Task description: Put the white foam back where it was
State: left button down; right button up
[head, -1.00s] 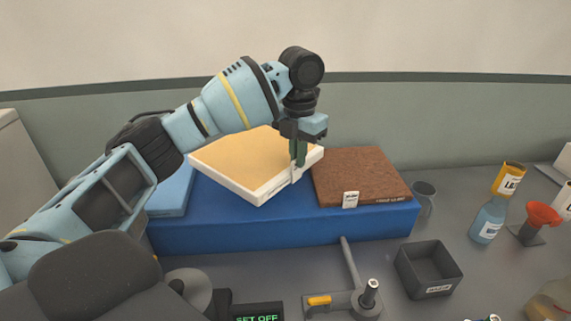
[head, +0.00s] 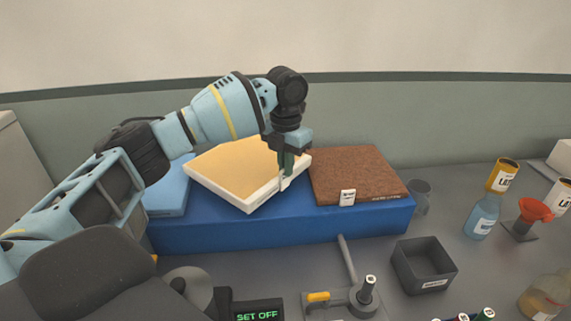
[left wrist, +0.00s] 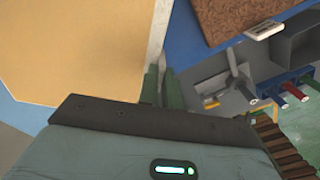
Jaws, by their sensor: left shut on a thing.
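The white foam (head: 249,203), a slab with white sides and a tan top, is tilted with its near corner low, over the middle of the blue platform (head: 290,228). My left gripper (head: 286,172) is shut on its right edge. In the left wrist view the foam's tan top (left wrist: 75,50) fills the left side, with the gripper's green fingers (left wrist: 160,88) at its white edge. I cannot tell whether the foam's underside touches the platform. My right gripper is not in view.
A light blue slab (head: 168,193) lies at the platform's left and a brown slab (head: 355,172) with a white tag at its right. In front are a dark grey bin (head: 424,264), a grey lever device (head: 345,300) and a display (head: 258,313). Bottles and a red funnel (head: 536,210) stand right.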

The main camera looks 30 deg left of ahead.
pick_arm(q)
jog(key=shift+f, duration=0.45)
jog(key=c, duration=1.6)
grip_release()
notch_tip(320, 180, up, 13)
jog(key=shift+f, duration=0.1)
